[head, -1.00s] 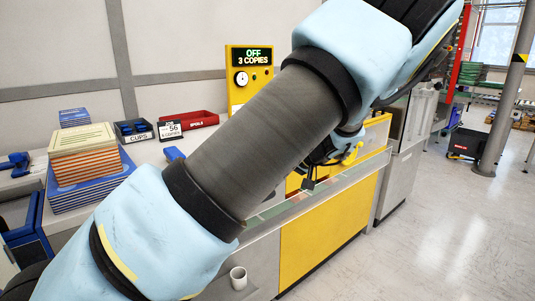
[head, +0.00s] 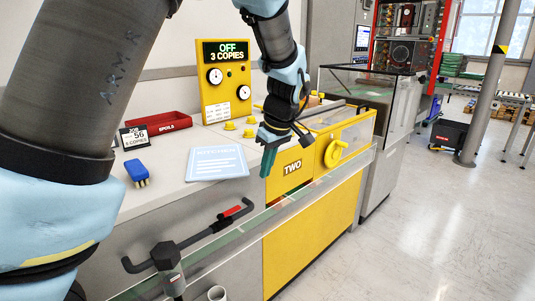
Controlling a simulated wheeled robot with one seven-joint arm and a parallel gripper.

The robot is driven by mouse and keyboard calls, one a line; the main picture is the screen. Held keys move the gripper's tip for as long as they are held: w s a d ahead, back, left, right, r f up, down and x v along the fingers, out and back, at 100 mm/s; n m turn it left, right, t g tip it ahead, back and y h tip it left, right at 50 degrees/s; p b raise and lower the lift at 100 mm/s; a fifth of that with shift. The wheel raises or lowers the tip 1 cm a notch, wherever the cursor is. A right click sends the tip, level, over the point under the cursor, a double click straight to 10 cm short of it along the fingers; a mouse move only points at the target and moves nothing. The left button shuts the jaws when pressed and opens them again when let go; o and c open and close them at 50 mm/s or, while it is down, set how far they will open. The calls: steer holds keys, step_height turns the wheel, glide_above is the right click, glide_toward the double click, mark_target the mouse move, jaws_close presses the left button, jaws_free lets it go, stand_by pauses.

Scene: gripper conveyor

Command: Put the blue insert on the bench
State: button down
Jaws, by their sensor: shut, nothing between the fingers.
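The blue insert (head: 217,163), a light blue sheet with white print, lies flat on the white bench (head: 177,178) near its front edge. My gripper (head: 267,168) is just right of the sheet, pointing down by the bench's front edge and the yellow machine. Its teal fingers are shut and hold nothing. I see no contact between the fingers and the sheet.
A blue brush (head: 137,172) and a red spoils tray (head: 158,126) are on the bench. A yellow control panel (head: 225,82) reads OFF, 3 COPIES. The yellow machine (head: 310,195), a clear guard rail and a black-and-red handle (head: 205,233) stand in front.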

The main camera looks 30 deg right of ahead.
mark_target(239, 169)
steer(key=w+a+f+p, duration=0.1)
steer(key=w+f+p, duration=0.1)
steer(key=w+f, duration=0.2)
steer(key=shift+w+a, duration=0.2)
steer(key=shift+w, duration=0.25)
steer(key=w, duration=0.2)
steer(key=w+a, duration=0.1)
steer(key=w, duration=0.3)
steer(key=shift+w+a, duration=0.15)
steer(key=shift+a, duration=0.25)
